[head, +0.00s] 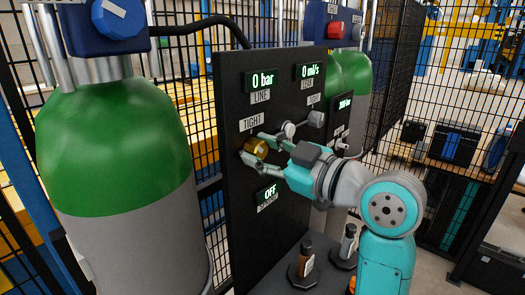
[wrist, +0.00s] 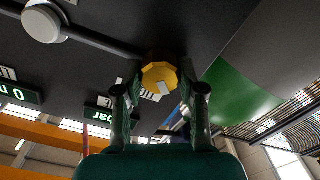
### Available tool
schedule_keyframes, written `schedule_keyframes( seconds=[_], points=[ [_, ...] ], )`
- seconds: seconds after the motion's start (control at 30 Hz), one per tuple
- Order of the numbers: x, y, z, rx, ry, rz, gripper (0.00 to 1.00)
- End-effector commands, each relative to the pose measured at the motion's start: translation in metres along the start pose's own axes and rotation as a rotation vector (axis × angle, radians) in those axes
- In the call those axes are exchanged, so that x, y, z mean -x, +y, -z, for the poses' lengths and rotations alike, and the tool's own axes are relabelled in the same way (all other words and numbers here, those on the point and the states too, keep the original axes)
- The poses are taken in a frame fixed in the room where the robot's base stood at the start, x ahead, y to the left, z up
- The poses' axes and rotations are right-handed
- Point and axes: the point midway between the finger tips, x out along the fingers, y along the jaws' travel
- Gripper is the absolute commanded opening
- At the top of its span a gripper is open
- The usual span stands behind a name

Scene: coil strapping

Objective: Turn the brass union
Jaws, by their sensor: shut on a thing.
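The brass union (head: 257,147) is a gold fitting on the dark panel (head: 240,215), just under the label TIGHT. In the wrist view the brass union (wrist: 160,76) is a many-sided yellow piece with a pale mark on its face. My gripper (head: 262,152) reaches the panel from the right with one finger on each side of the union. In the wrist view my gripper (wrist: 160,88) also has the union between its fingertips. The fingers hide parts of the union's sides.
Displays on the panel read 0 bar (head: 263,80), 0 ml/s (head: 308,71) and OFF (head: 269,192). A grey knob (head: 316,118) sits right of the union. A large green-topped cylinder (head: 115,150) stands left. Two small bottles (head: 306,256) stand on the ledge below.

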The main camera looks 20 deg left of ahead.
Motion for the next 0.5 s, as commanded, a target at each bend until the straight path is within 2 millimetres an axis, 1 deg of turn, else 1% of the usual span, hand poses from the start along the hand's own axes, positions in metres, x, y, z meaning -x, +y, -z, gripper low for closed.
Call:
schedule_keyframes(
  seconds=[0.27,0.5],
  points=[
    [0.0000,0.0000,-0.0002,-0.090,0.000,0.000,0.05],
    [0.0000,0.0002,-0.0004,-0.275,-0.001,0.001,0.05]
  ],
)
